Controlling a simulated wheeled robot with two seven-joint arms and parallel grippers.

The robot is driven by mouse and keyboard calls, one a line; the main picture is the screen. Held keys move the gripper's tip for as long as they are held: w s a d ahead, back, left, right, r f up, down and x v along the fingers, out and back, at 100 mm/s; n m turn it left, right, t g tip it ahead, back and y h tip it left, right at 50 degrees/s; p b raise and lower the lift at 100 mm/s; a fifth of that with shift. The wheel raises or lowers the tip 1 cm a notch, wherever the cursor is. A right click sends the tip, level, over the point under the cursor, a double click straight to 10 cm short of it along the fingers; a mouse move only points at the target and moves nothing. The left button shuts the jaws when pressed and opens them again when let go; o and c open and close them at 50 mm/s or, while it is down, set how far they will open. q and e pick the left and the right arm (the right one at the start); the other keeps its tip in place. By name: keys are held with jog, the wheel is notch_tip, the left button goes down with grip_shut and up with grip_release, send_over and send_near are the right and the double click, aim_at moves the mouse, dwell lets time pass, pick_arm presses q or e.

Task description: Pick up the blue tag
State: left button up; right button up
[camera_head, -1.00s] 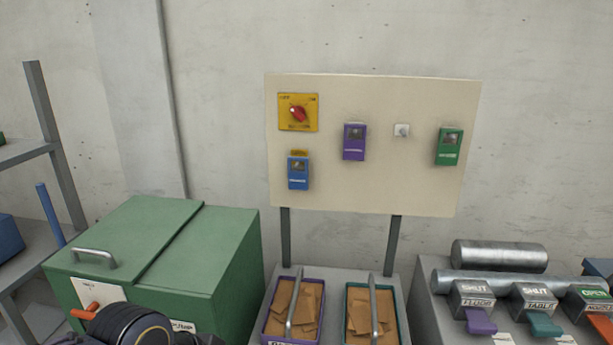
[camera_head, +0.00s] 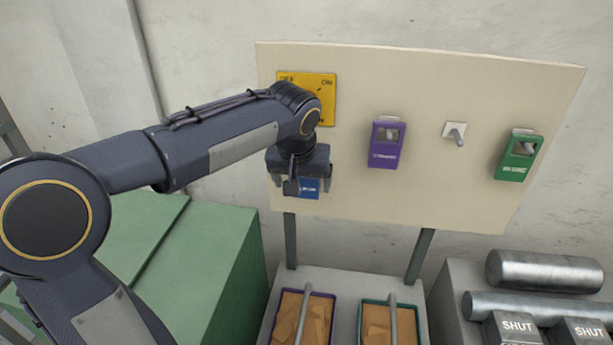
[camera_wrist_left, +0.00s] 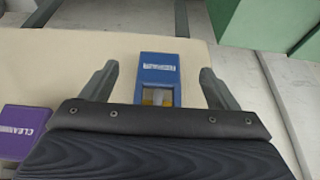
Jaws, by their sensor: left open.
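The blue tag (camera_head: 308,187) hangs on the cream board at its lower left, below the yellow switch plate. In the head view my left gripper (camera_head: 304,190) is in front of it and hides most of it. In the left wrist view the blue tag (camera_wrist_left: 158,75) shows between the two open fingers of my left gripper (camera_wrist_left: 158,85), with a gap on each side. Its white label and lower window show there; the gripper body hides its near end. My right gripper is in neither view.
The cream board (camera_head: 420,85) also carries a yellow switch plate (camera_head: 322,95), a purple tag (camera_head: 385,145), a bare peg (camera_head: 456,135) and a green tag (camera_head: 518,158). Below stand a green bin (camera_head: 215,260), trays of brown pieces (camera_head: 290,318) and metal cylinders (camera_head: 545,270).

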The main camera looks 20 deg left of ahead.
aim_at(306, 180)
pick_arm(q)
jog(key=w+p, duration=0.1)
jog(key=w, duration=0.1)
jog(key=w+a, duration=0.1)
jog(key=w, duration=0.1)
jog(key=shift+w+a+p, duration=0.1)
jog(key=shift+p, duration=0.25)
jog(key=shift+x, duration=1.5)
jog(key=shift+c, duration=0.4)
jog(key=c, duration=1)
